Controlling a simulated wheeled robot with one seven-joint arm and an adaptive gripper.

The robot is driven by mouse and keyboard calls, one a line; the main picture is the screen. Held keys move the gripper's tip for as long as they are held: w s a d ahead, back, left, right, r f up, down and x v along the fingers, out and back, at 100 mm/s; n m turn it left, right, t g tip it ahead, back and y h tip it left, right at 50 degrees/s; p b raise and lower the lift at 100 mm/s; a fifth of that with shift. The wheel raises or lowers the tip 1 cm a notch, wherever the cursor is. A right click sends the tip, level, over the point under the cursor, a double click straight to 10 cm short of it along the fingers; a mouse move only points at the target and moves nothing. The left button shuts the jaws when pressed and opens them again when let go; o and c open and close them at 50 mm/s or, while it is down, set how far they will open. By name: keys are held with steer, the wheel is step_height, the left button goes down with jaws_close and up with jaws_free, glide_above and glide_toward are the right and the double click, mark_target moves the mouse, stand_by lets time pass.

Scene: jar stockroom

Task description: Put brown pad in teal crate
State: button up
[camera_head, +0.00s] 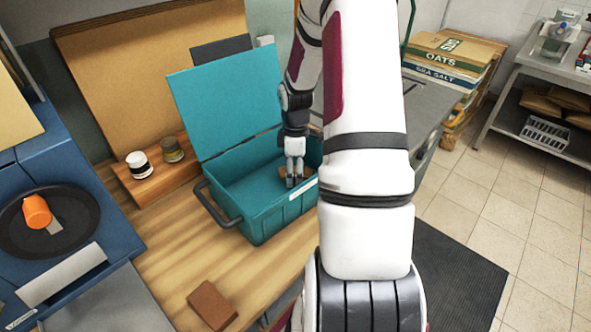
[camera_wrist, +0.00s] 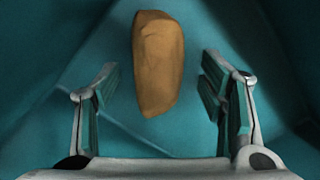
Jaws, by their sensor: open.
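The teal crate (camera_head: 262,213) stands on the wooden table with its lid (camera_head: 228,95) raised at the back. My gripper (camera_head: 294,182) reaches down inside the crate, toward its right end. In the wrist view my gripper (camera_wrist: 159,82) is open, its fingers apart. A tan-brown rounded piece (camera_wrist: 158,60) lies in the crate, seen between and beyond the fingertips, with none of it gripped. A flat reddish-brown block (camera_head: 212,305) lies on the table in front of the crate, well away from my gripper. I cannot tell for sure which of the two is the brown pad.
Two small jars (camera_head: 139,165) stand on a wooden stand left of the crate. A black round tray (camera_head: 75,235) with an orange cup (camera_head: 37,211) sits on a blue surface at left. The crate's dark handle (camera_head: 215,205) sticks out leftward. The table between crate and block is clear.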

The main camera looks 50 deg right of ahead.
mark_target(295, 169)
step_height(295, 169, up, 12)
steer(key=p, duration=0.1)
steer(key=a+r+m+h, duration=0.1)
steer(key=a+r, duration=0.6)
steer(key=s+a+r+m+t, duration=0.1)
steer(key=s+a+r+m, duration=0.15)
steer(key=a+r, duration=0.6)
steer(key=s+a+r+m+t, duration=0.1)
steer(key=s+a+m, duration=0.1)
steer(key=s+a, duration=0.4)
steer(key=s+a+r+m+t+y, duration=0.1)
steer(key=s+a+t, duration=0.1)
steer(key=s+a, duration=0.5)
steer(key=shift+s+a+r+m, duration=0.25)
steer(key=shift+a+r+m, duration=0.1)
steer(key=shift+a, duration=0.75)
steer(key=shift+r, duration=0.1)
